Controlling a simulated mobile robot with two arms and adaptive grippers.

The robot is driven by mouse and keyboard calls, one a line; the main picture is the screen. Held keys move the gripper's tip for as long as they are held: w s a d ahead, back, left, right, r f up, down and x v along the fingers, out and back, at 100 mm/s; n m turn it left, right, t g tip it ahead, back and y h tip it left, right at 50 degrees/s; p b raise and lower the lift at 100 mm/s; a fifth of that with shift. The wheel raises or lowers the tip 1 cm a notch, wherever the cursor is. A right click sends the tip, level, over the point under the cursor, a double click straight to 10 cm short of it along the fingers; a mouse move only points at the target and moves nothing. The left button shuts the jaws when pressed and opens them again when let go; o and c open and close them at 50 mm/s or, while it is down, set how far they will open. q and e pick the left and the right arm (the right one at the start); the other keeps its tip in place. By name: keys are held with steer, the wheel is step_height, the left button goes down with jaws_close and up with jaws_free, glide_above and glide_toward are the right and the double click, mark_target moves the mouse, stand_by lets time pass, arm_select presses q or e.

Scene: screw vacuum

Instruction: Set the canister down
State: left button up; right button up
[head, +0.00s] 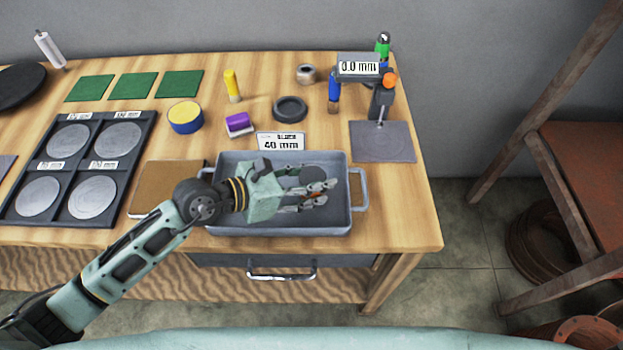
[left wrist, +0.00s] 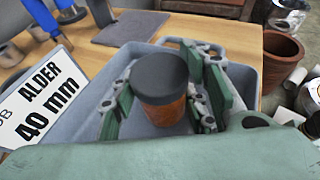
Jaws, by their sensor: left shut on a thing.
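The canister has an orange-brown body and a dark grey lid; it shows clearly in the left wrist view (left wrist: 163,85). In the head view only its dark lid (head: 312,174) and a sliver of orange show between the fingers. My left gripper (head: 318,192) is shut on the canister, one finger set on each side, also in the left wrist view (left wrist: 160,112). The canister is about upright, inside the outline of the grey tray (head: 230,228). I cannot tell whether its base touches the tray floor. My right gripper is not in view.
A label card (head: 281,141) reading 40 mm stands behind the tray. A height gauge (head: 382,145) with a grey plate is at the back right. A brown board (head: 155,190) and a dark frame with several discs (head: 75,175) lie left. Bare wood is right of the tray.

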arm_select(q)
steer(key=o, duration=1.2)
steer(key=shift+f, duration=0.1)
steer(key=shift+r, duration=0.2)
steer(key=v, duration=0.3)
steer(key=b+v, duration=0.1)
steer(key=v, duration=0.3)
steer(key=b+v, duration=0.1)
steer(key=v, duration=0.2)
steer(key=shift+s+a+f, duration=0.2)
steer(key=shift+a, duration=0.05)
steer(key=shift+s+a+r, duration=0.35)
steer(key=shift+a+r, duration=0.15)
steer(key=shift+a, duration=0.05)
steer(key=shift+f, duration=0.1)
